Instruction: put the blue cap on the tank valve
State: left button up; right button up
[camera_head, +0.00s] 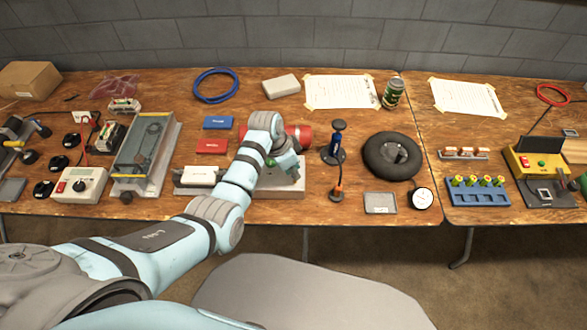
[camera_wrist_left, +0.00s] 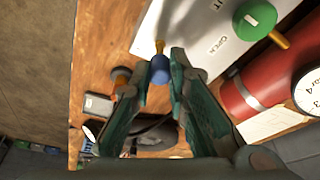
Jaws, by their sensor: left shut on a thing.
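My left gripper (camera_wrist_left: 162,72) is shut on the blue cap (camera_wrist_left: 161,68), which shows between its fingertips in the left wrist view. A small brass stem (camera_wrist_left: 159,46) shows just beyond the cap, over the pale panel (camera_wrist_left: 205,30); I cannot tell whether cap and stem touch. The red tank (camera_wrist_left: 250,82) lies to the right, with a green knob (camera_wrist_left: 256,18) and a white gauge (camera_wrist_left: 308,92) near it. In the head view my left gripper (camera_head: 292,170) is over the grey base, in front of the red tank (camera_head: 299,134). The cap is too small to make out there.
A hand pump (camera_head: 336,148) and a black inner tube (camera_head: 392,156) stand to the right. A blue box (camera_head: 217,122) and a red box (camera_head: 211,146) lie to the left, behind a white unit (camera_head: 199,176). The table's front edge is close to the base.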

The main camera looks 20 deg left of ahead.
pick_arm(q)
jog(key=shift+r+p, duration=0.1)
jog(key=shift+p, duration=0.2)
jog(key=shift+f+b, duration=1.05)
jog(key=shift+f, duration=0.45)
jog(key=o, duration=0.8)
jog(key=shift+o, duration=0.2)
jog(key=shift+r, duration=0.1)
jog(key=v, duration=1.2)
